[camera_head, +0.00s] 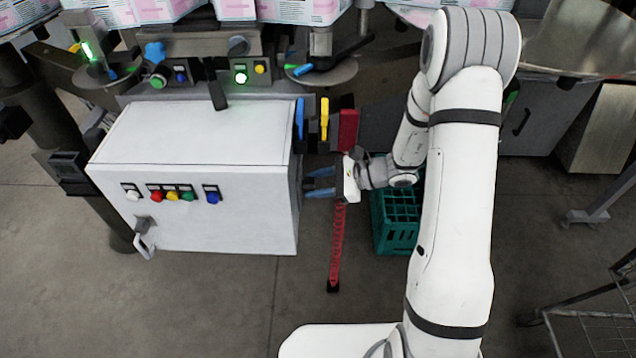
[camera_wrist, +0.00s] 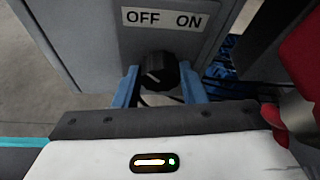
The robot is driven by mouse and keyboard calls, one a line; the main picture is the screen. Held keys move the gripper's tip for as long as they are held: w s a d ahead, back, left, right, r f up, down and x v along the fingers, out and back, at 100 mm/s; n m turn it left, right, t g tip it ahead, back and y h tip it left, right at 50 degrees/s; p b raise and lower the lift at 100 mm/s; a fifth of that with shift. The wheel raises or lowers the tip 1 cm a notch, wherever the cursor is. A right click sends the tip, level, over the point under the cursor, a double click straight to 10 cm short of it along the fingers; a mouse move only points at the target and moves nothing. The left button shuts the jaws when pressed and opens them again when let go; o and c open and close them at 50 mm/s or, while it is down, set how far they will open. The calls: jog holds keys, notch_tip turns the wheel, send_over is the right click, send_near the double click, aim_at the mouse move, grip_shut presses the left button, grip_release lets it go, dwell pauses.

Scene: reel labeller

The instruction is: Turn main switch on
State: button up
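The main switch (camera_wrist: 158,72) is a black rotary knob on the side of the white cabinet. A white label (camera_wrist: 162,19) above it reads OFF on the left and ON on the right. The knob's pale mark slants toward the upper left, on the OFF side. My gripper (camera_wrist: 160,84) has one blue finger on each side of the knob, with narrow gaps showing; contact is not visible. In the head view my gripper (camera_head: 312,183) points left at the right side of the cabinet (camera_head: 190,140), its fingers apart. The knob is too small to make out clearly there.
A red part (camera_wrist: 302,55) stands close on the right in the wrist view. In the head view, a red coiled hose (camera_head: 337,245) hangs below my gripper and a green crate (camera_head: 395,240) stands behind the wrist. The floor in front of the cabinet is clear.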

jog(key=c, duration=0.4)
jog(key=shift+r+m+p, duration=0.15)
jog(key=shift+m+p, duration=0.15)
jog(key=shift+p, duration=0.2)
jog(key=m+g+y+p, duration=0.1)
jog(key=m+g+p, duration=0.1)
jog(key=m, duration=0.2)
jog(key=m+g+y+p, duration=0.1)
jog(key=m+g+p, duration=0.2)
jog(key=m, duration=0.1)
jog(key=w+f+m+g+p, duration=0.1)
jog(key=m+g+p, duration=0.1)
jog(key=m+p, duration=0.1)
jog(key=shift+m+y, duration=0.4)
jog(key=shift+m, duration=0.3)
jog(key=shift+r, duration=0.1)
jog(key=o, duration=1)
